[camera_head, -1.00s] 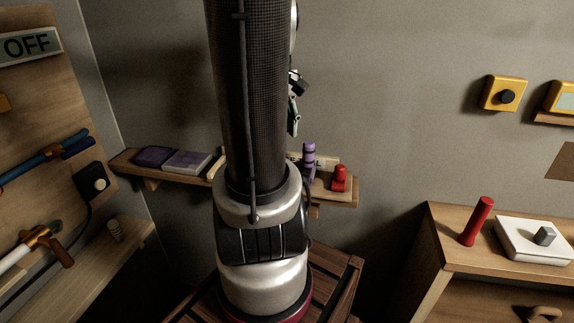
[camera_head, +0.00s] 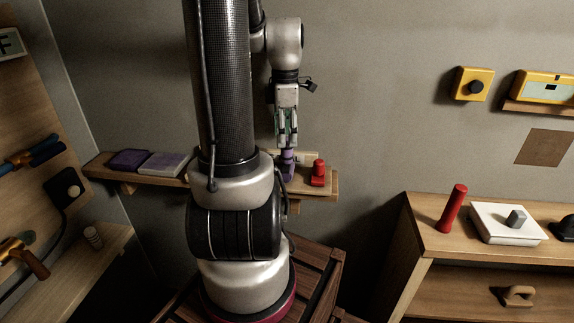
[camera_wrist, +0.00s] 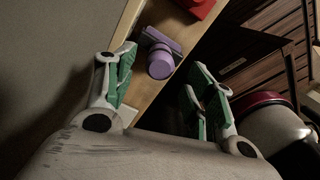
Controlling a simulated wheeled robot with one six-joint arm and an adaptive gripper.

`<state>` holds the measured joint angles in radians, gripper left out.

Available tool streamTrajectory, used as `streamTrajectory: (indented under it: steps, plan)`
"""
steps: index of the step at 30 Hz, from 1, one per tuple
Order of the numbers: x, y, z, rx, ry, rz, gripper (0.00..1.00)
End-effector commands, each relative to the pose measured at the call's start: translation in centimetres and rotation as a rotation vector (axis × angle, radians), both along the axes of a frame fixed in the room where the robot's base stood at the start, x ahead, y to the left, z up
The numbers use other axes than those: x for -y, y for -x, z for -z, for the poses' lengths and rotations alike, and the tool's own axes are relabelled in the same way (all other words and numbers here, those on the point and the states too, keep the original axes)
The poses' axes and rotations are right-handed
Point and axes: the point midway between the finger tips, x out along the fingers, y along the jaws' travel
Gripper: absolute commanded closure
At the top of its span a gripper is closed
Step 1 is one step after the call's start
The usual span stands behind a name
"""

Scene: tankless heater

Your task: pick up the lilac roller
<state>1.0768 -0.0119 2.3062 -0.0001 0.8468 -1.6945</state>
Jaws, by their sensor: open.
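The lilac roller (camera_head: 287,166) stands upright on the wall shelf (camera_head: 325,187) in the head view. In the wrist view the lilac roller (camera_wrist: 160,62) shows end-on, with a darker purple part beside it, between and beyond the fingers. My gripper (camera_head: 287,143) points down just above the roller in the head view, its tips close to the roller's top. In the wrist view my gripper (camera_wrist: 165,82) is open, with green-padded fingers apart and nothing between the pads. I cannot tell whether the tips overlap the roller's top.
A red object (camera_head: 318,174) stands on the shelf just right of the roller. A cabinet (camera_head: 440,236) with a red cylinder (camera_head: 454,208) stands at the right. The wall is close behind the shelf.

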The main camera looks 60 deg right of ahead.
Motion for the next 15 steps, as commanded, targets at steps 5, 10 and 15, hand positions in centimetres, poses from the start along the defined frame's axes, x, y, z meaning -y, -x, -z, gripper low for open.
streamTrajectory:
  steps: [5,10,15]
  plan:
    - [0.3,0.3,2.9,-0.003,-0.004,0.0,0.46]
    - [0.4,0.2,4.1,-0.001,-0.002,0.0,0.46]
    - [0.4,0.2,4.1,-0.001,0.0,0.001,0.46]
